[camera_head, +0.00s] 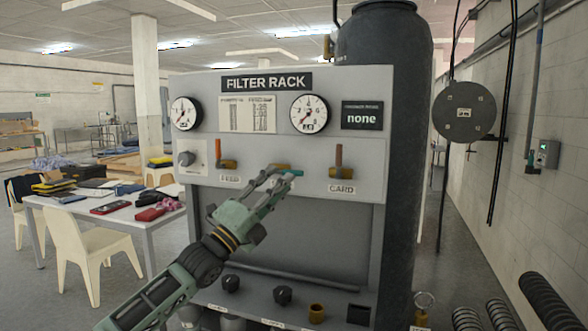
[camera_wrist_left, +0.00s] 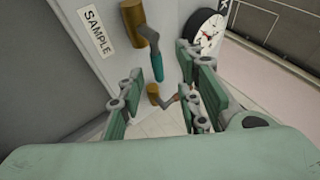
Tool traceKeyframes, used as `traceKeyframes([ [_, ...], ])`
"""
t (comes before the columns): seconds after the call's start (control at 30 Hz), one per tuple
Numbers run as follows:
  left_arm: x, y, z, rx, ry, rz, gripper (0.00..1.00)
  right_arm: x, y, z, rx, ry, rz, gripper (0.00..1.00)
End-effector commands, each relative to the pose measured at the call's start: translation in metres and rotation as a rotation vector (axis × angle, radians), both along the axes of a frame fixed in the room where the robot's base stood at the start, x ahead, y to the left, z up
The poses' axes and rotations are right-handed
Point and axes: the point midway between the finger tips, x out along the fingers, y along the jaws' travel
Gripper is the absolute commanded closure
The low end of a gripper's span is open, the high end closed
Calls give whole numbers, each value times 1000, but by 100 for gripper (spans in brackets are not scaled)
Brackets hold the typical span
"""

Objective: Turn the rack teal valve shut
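The grey filter rack (camera_head: 290,82) carries the teal valve. Its teal handle (camera_head: 293,172) lies sideways, pointing right from a brass body (camera_head: 281,166), partly hidden by my gripper. In the left wrist view the teal handle (camera_wrist_left: 157,66) extends from a large brass fitting (camera_wrist_left: 132,22) beside the SAMPLE label (camera_wrist_left: 96,33). My left gripper (camera_head: 277,175) is just in front of the valve. In the left wrist view my left gripper (camera_wrist_left: 160,84) has its fingers spread, with the handle appearing between them and a gap on both sides. My right gripper is not in view.
A left valve (camera_head: 228,163) and a right valve (camera_head: 341,172) with upright handles flank the teal one. Two gauges (camera_head: 309,113) sit above. A lower shelf has dark knobs (camera_head: 283,295). A dark tank (camera_head: 393,130) stands behind; a cluttered table (camera_head: 165,222) is left.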

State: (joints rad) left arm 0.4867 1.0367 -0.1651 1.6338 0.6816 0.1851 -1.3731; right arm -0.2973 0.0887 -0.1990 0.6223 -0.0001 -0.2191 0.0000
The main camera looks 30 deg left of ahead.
Motion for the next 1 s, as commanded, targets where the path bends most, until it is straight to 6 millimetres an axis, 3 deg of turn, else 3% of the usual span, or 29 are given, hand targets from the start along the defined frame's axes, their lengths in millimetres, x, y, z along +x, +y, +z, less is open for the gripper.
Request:
traceKeyframes([
  [0.17, 20, -5, 18, -2, -2, 0, 68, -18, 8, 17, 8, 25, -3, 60],
  [0.43, 40, -10, 25, -2, 3, -1, 68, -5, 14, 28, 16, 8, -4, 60],
  [0.8, 43, -11, 25, -1, 2, -1, 68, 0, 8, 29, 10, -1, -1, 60],
  [1.0, 43, -11, 25, -1, 2, -1, 86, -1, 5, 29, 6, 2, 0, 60],
])
